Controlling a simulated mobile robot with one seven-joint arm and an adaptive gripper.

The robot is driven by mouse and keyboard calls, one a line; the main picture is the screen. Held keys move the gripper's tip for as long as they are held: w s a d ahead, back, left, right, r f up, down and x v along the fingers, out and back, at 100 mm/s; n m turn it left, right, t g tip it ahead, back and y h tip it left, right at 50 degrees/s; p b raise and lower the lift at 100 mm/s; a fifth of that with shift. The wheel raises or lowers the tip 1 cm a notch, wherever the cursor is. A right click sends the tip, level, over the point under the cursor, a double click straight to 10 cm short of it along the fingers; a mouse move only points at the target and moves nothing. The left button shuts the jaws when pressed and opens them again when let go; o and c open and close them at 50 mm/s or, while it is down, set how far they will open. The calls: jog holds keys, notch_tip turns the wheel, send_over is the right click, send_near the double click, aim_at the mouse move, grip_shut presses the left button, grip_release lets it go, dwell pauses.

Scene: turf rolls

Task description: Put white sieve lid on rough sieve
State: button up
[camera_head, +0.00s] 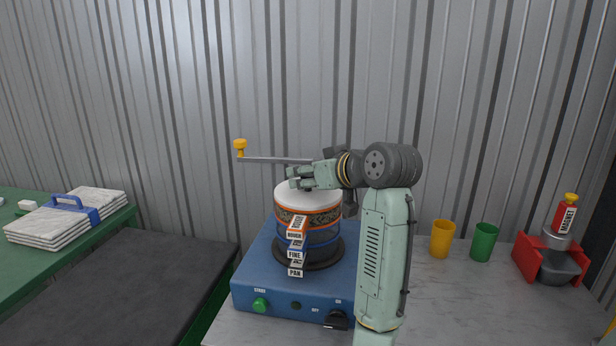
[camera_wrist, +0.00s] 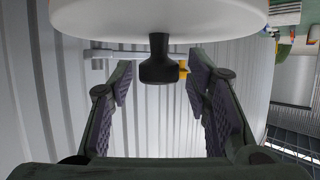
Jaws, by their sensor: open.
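The white sieve lid (camera_head: 318,204) sits on top of the sieve stack in the head view, and it looks level. The rough sieve (camera_head: 318,221), with an orange band and a ROUGH label, is directly under it, above the fine sieve and the pan. My gripper (camera_head: 299,178) is just above the lid. In the wrist view the white lid (camera_wrist: 200,22) fills the top edge, with its black knob (camera_wrist: 158,68) between my fingers. The fingers stand open on both sides of the knob, with gaps. The contact between lid and rough sieve is partly hidden by the labels.
The stack stands on a blue shaker (camera_head: 275,288) with a yellow-knobbed clamp bar (camera_head: 272,160) behind my gripper. A yellow cup (camera_head: 441,240), a green cup (camera_head: 484,243) and a red stand (camera_head: 530,262) with a metal tray are to the right. Some grey tabletop is bare.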

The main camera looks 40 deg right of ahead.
jog(key=b+v, duration=0.3)
jog(key=v, duration=0.8)
jog(key=shift+s+b, duration=0.3)
jog(key=shift+b, duration=0.05)
